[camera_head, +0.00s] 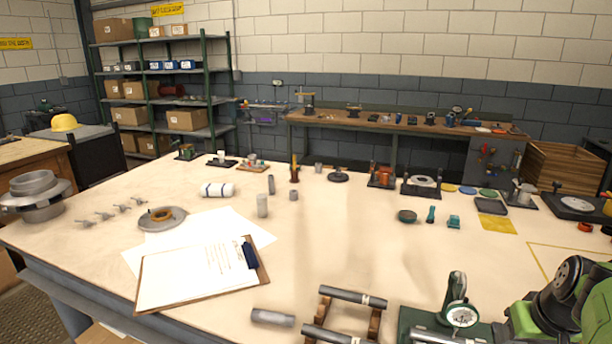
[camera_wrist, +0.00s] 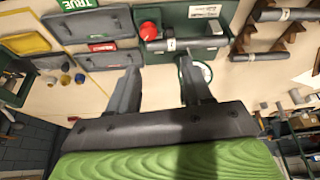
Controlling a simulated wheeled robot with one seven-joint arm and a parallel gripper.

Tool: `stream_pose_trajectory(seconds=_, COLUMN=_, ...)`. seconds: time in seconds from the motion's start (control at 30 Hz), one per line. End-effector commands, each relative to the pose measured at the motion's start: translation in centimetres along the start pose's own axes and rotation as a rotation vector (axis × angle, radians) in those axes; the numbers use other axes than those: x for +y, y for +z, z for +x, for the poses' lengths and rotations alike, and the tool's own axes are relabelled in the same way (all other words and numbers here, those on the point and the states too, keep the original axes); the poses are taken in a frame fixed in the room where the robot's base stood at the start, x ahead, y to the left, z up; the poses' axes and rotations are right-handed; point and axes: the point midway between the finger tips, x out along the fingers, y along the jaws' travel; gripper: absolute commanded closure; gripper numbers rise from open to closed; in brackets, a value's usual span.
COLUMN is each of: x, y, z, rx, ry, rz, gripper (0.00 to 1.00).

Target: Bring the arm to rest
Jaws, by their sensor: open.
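My gripper (camera_wrist: 159,66) is open in the wrist view, its two dark fingers spread apart with nothing held between them. Beyond the fingertips is a green gauge stand (camera_wrist: 208,50) with a white dial and a grey shaft. I cannot tell the exact gap between fingertips and stand. In the head view, my green and black arm shows at the lower right, beside the gauge stand (camera_head: 460,316) with its dial. The fingers are not visible there.
A rack with grey shafts (camera_head: 343,313), a loose cylinder (camera_head: 273,317) and a clipboard (camera_head: 198,276) lie along the near side. Grey trays (camera_wrist: 90,22) and a red cap (camera_wrist: 148,30) show in the wrist view. The table's middle (camera_head: 340,240) is clear.

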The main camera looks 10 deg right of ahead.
Motion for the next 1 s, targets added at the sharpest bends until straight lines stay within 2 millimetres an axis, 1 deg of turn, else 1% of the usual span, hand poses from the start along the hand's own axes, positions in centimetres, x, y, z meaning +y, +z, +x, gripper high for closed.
stream_pose_trajectory(seconds=0.03, x=-3.0, y=-0.4, z=-1.5, rx=-0.001, ry=0.003, rz=-0.049, gripper=0.5)
stream_pose_trajectory(seconds=0.07, x=-4.9, y=-0.4, z=-2.4, rx=-0.003, ry=0.005, rz=-0.071, gripper=0.5)
stream_pose_trajectory(seconds=0.1, x=-7.4, y=-0.1, z=-3.6, rx=-0.003, ry=0.008, rz=-0.104, gripper=0.5)
stream_pose_trajectory(seconds=0.17, x=-10.9, y=0.8, z=-5.4, rx=0.002, ry=0.01, rz=-0.146, gripper=0.5)
stream_pose_trajectory(seconds=0.2, x=-13.0, y=1.6, z=-6.7, rx=0.009, ry=0.009, rz=-0.172, gripper=0.5)
stream_pose_trajectory(seconds=0.27, x=-16.0, y=3.3, z=-8.5, rx=0.023, ry=-0.001, rz=-0.212, gripper=0.5)
stream_pose_trajectory(seconds=0.3, x=-17.7, y=4.7, z=-9.8, rx=0.036, ry=-0.012, rz=-0.236, gripper=0.5)
stream_pose_trajectory(seconds=0.37, x=-19.9, y=6.9, z=-11.5, rx=0.057, ry=-0.036, rz=-0.273, gripper=0.5)
stream_pose_trajectory(seconds=0.4, x=-21.0, y=8.5, z=-12.5, rx=0.071, ry=-0.058, rz=-0.294, gripper=0.5)
stream_pose_trajectory(seconds=0.5, x=-22.6, y=12.1, z=-14.2, rx=0.098, ry=-0.119, rz=-0.338, gripper=0.5)
stream_pose_trajectory(seconds=0.6, x=-23.1, y=14.4, z=-14.9, rx=0.108, ry=-0.17, rz=-0.362, gripper=0.5)
stream_pose_trajectory(seconds=0.63, x=-23.2, y=14.9, z=-15.0, rx=0.11, ry=-0.18, rz=-0.367, gripper=0.5)
stream_pose_trajectory(seconds=0.73, x=-23.2, y=15.6, z=-15.0, rx=0.11, ry=-0.195, rz=-0.372, gripper=0.5)
stream_pose_trajectory(seconds=1.0, x=-23.3, y=15.5, z=-14.9, rx=0.11, ry=-0.194, rz=-0.372, gripper=0.5)
